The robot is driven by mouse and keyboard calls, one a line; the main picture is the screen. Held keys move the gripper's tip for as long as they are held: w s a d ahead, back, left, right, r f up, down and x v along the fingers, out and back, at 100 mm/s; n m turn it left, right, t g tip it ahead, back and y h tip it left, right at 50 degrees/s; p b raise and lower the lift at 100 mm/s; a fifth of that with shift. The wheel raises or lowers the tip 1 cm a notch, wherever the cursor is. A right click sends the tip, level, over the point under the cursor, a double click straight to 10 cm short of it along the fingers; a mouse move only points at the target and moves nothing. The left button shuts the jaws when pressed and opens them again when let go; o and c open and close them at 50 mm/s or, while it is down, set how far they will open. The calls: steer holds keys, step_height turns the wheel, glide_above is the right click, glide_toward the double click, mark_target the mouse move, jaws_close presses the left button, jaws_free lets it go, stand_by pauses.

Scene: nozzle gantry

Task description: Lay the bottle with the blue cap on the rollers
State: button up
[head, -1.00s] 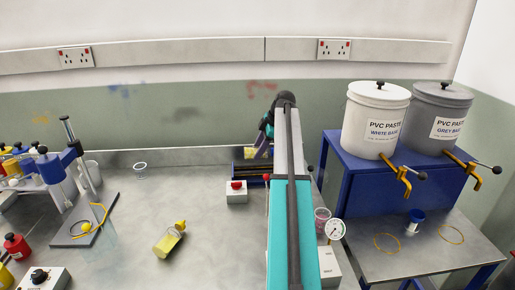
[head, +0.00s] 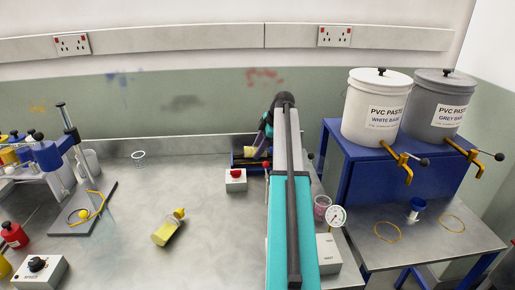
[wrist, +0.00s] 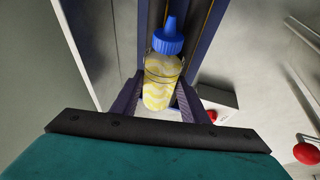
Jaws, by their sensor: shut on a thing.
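The bottle with the blue cap (wrist: 168,40) shows in the wrist view, with a clear body and yellow wavy contents. My gripper (wrist: 160,90) is shut on its body, one finger on each side. The bottle lies lengthwise along the blue roller frame (wrist: 205,35) beneath it. In the head view, the roller unit (head: 240,163) stands at the back of the bench, partly hidden by my arm. The bottle's yellow body (head: 251,151) shows just over the unit; whether it touches the rollers cannot be told.
A bottle with a yellow cap (head: 168,227) lies on the bench. A white box with a red button (head: 236,180) stands in front of the roller unit. A gauge (head: 337,216) and pink cup (head: 322,205) are right of my arm. The mid-left bench is mostly clear.

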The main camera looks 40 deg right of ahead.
stand_by(0.4)
steer(key=o, duration=1.2)
steer(key=shift+r, duration=0.15)
steer(key=shift+r+p, duration=1.75)
steer(key=shift+r, duration=2.1)
